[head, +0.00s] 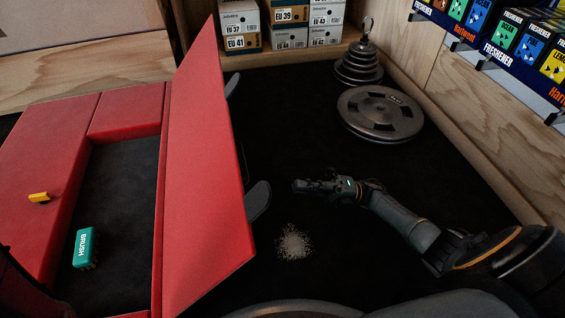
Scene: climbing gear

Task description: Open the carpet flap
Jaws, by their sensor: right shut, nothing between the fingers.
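The red carpet flap (206,165) stands raised on its edge, leaning, beside the recess in the red padded mat (35,160). Grey rounded tabs (259,200) stick out from its right side. The dark recess floor (120,195) shows to the left of the flap. My right gripper (302,186) is shut and empty, to the right of the flap and apart from it, over the black carpet. My left gripper is out of view.
A green brush (85,248) lies in the recess; a small yellow object (40,197) lies on the mat. White powder (294,243) is on the black floor. Weight plates (380,113), shoe boxes (288,22) and a freshener shelf (500,50) stand farther back.

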